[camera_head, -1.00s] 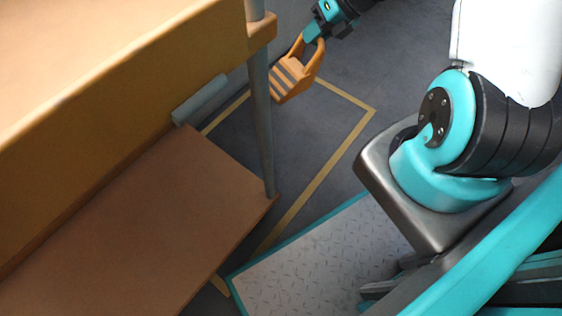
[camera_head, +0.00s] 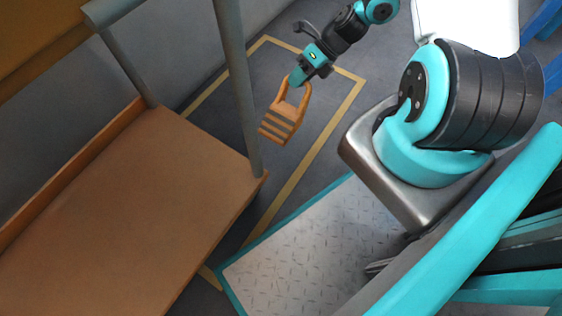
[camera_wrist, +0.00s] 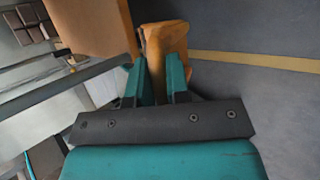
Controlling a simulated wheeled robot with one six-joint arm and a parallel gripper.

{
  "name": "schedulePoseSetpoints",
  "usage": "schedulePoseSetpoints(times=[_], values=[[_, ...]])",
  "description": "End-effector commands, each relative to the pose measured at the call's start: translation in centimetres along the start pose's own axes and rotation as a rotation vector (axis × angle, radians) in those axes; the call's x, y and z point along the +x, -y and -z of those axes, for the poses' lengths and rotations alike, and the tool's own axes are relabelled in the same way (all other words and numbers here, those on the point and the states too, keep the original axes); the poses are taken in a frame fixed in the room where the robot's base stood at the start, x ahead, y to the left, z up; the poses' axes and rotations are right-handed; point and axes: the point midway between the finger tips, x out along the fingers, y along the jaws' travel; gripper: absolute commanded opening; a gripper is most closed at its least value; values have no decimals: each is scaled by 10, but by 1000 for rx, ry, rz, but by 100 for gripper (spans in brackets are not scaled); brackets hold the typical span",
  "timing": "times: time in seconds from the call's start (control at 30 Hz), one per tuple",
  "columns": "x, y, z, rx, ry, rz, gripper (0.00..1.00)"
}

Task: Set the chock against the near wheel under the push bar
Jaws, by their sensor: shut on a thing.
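The chock (camera_head: 283,117) is an orange-brown wedge with dark stripes and a loop handle. My gripper (camera_head: 293,80) is shut on its handle and holds it, tilted, beside the cart. In the wrist view the chock (camera_wrist: 165,38) shows between the fingers (camera_wrist: 157,66). The cart has a brown deck (camera_head: 130,210) with grey tubes rising from it, one tube (camera_head: 238,90) at the deck's near right corner.
Yellow floor lines (camera_head: 310,165) frame the area around the cart's right side. Dark floor right of the chock is clear. An orange-brown body (camera_head: 35,50) fills the upper left.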

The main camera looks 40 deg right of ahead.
Motion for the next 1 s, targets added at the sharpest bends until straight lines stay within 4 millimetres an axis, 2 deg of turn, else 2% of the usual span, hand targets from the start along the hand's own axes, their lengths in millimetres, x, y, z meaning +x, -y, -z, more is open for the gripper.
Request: schedulePoseSetpoints(times=[0.17, 0.5, 0.6, 1.0], values=[[17, 14, 8, 6, -1, -11, 0], [85, 73, 36, 6, -1, -11, 0], [101, 87, 42, 6, 0, -10, 0], [128, 111, 53, 6, 0, -10, 0]])
